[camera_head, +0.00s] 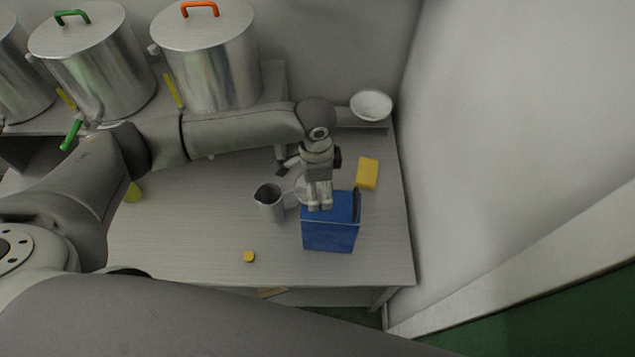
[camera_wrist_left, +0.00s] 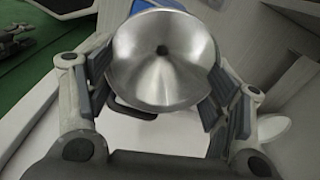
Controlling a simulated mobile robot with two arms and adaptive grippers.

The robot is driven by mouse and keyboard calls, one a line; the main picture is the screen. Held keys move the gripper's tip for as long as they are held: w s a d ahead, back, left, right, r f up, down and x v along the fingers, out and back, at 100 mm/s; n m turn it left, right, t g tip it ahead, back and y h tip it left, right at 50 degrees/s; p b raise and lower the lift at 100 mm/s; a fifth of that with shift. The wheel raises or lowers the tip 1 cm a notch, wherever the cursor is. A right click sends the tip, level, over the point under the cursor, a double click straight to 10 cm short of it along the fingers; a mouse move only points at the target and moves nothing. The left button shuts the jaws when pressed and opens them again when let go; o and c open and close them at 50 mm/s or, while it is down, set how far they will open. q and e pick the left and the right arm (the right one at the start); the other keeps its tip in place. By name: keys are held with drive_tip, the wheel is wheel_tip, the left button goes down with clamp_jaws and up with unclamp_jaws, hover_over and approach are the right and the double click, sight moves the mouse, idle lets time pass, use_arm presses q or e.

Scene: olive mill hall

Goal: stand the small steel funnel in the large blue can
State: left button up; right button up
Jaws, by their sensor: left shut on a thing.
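The steel funnel (camera_wrist_left: 165,70) sits between the two fingers of my left gripper in the left wrist view, its wide mouth facing that camera and its dark hole in the middle. My left gripper (camera_head: 319,206) is shut on it. In the head view the gripper hangs over the rear left part of the large blue can (camera_head: 328,237), and the fingers hide most of the funnel. The can stands upright on the table with a dark handle at its right. The funnel's lower end is hidden, so I cannot tell whether it is in the can's opening.
A metal jug (camera_head: 269,203) stands just left of the can. A yellow sponge (camera_head: 367,173) lies behind it, and a white bowl (camera_head: 371,105) is at the back right. A small yellow cap (camera_head: 249,256) lies in front. Steel drums (camera_head: 212,62) stand at the back left.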

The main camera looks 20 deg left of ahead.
use_arm(q)
drive_tip(key=shift+f, duration=0.7)
drive_tip(key=o, duration=1)
drive_tip(key=shift+r, duration=0.1)
wheel_tip(320, 180, up, 12)
drive_tip(key=shift+a, duration=0.1)
